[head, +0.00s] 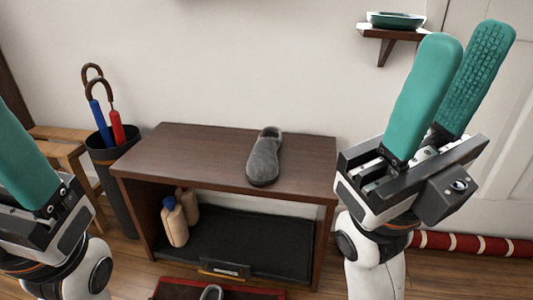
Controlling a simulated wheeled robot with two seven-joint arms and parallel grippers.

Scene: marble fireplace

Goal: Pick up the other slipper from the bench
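A grey slipper (264,160) lies on top of the dark brown bench (190,150), right of its middle, with its opening toward the wall. Part of another grey object (211,292) shows at the bottom edge inside a red-rimmed tray; most of it is cut off. My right gripper (464,55) is raised to the right of the bench, fingers apart with nothing between them, well away from the slipper. My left gripper (18,150) is at the left edge; only one teal finger shows, so its opening is hidden.
The bench's lower shelf holds a black tray (265,240) and tan bottle-like objects (175,222). An umbrella stand (112,175) is left of the bench. A wall shelf (390,35) bears a green dish (396,19). A red roll (470,243) lies on the floor at right.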

